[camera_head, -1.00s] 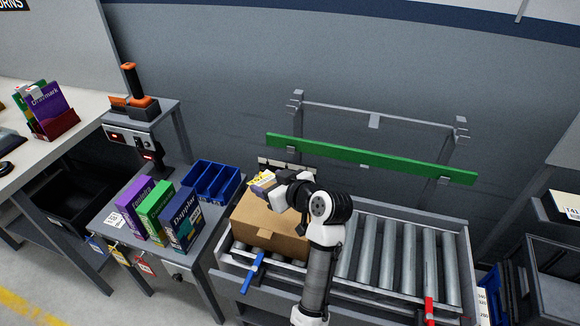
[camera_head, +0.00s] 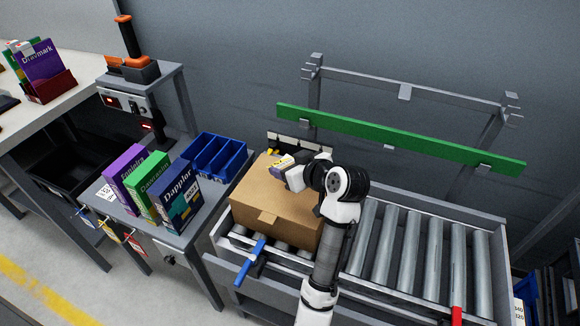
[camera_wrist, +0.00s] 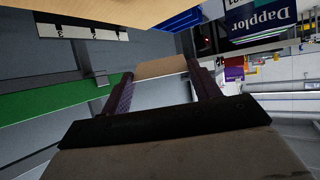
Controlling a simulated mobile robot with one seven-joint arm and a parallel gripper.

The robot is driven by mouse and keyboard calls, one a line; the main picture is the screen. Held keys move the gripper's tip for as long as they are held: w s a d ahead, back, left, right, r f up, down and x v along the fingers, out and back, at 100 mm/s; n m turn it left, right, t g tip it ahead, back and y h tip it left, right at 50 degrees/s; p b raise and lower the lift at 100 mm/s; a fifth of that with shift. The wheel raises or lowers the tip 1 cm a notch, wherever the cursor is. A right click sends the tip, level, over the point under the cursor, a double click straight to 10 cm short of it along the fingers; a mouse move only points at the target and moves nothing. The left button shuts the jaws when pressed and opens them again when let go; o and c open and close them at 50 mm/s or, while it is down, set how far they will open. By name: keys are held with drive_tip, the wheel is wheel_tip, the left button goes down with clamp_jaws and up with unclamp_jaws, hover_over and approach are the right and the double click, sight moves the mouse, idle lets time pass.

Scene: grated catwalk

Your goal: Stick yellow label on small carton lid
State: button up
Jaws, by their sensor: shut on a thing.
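The brown carton (camera_head: 270,204) stands closed on the roller conveyor, its flat lid facing up. A tan strip of it also shows at the top of the wrist view (camera_wrist: 130,9). My gripper (camera_head: 282,164) is over the back right part of the lid, shut on a small yellow label (camera_head: 277,161). In the wrist view a tan-yellow piece (camera_wrist: 160,69) spans between my two dark fingertips. My wrist hides part of the lid's right side. I cannot tell whether the label touches the lid.
A green rail (camera_head: 390,137) runs behind the rollers (camera_head: 410,255). A blue lever (camera_head: 250,264) sticks out in front of the carton. Left of it, a side table holds boxed products (camera_head: 150,185) and blue bins (camera_head: 216,155). The rollers right of my arm are empty.

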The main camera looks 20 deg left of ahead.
sight(290, 198)
wheel_tip(290, 198, down, 9)
drive_tip(key=b, duration=0.7)
drive_tip(key=shift+f, duration=0.2)
drive_tip(key=o, duration=1)
drive_tip(key=shift+r, duration=0.1)
drive_tip(key=p+v, duration=0.3)
drive_tip(key=v, duration=0.3)
drive_tip(key=shift+s+d+r, duration=0.1)
drive_tip(key=shift+d+r, duration=0.1)
drive_tip(key=shift+d, duration=0.05)
drive_tip(key=shift+s+d+r+p, duration=0.2)
drive_tip(key=shift+s+d+p, duration=0.2)
drive_tip(key=shift+d+p, duration=0.1)
